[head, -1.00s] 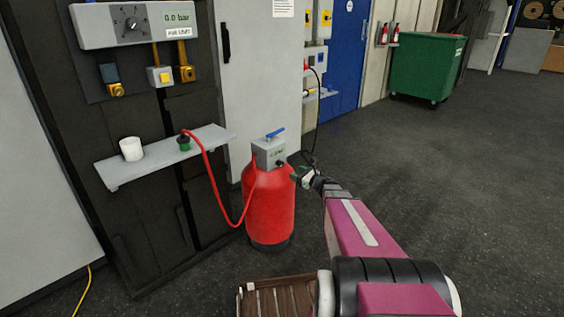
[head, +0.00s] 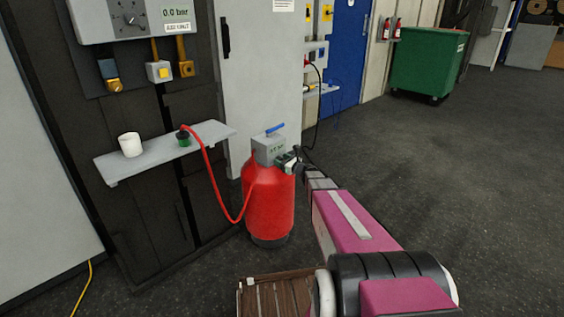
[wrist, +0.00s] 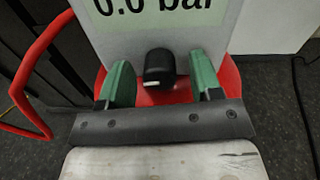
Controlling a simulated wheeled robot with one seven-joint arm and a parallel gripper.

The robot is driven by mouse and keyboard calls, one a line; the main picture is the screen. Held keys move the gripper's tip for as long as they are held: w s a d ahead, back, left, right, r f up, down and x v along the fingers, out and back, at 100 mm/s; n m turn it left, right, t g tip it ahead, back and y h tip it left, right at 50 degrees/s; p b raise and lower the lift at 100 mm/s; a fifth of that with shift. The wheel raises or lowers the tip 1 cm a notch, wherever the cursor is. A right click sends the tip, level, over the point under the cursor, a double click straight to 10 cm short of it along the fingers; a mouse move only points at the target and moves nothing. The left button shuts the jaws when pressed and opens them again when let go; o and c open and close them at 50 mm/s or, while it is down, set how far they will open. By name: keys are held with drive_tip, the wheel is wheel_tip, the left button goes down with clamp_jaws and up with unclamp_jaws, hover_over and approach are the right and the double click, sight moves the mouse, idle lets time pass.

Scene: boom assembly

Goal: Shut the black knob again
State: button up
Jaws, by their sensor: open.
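The black knob (wrist: 159,68) sits low on the front of the grey box (wrist: 125,38) in the wrist view, with a pale mark on it. The box tops the red cylinder (head: 270,205) and has a display reading about 0.0 bar, partly cut off. My gripper (wrist: 163,85) is open, with its green fingers on either side of the knob and gaps on both sides. In the head view my gripper (head: 288,160) is at the right side of the box and hides the knob. A blue lever (head: 274,129) lies on top of the box.
A red hose (head: 212,185) runs from the cylinder to a green-black fitting (head: 184,138) on the grey shelf (head: 150,160), beside a white cup (head: 130,145). A wall panel (head: 140,18) reads 0.0 bar. A green bin (head: 428,62) stands far back; the floor at right is clear.

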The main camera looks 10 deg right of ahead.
drive_tip(key=shift+c, duration=0.2)
drive_tip(key=c, duration=0.9)
drive_tip(key=shift+n, duration=3)
drive_tip(key=o, duration=0.9)
drive_tip(key=shift+o, duration=0.2)
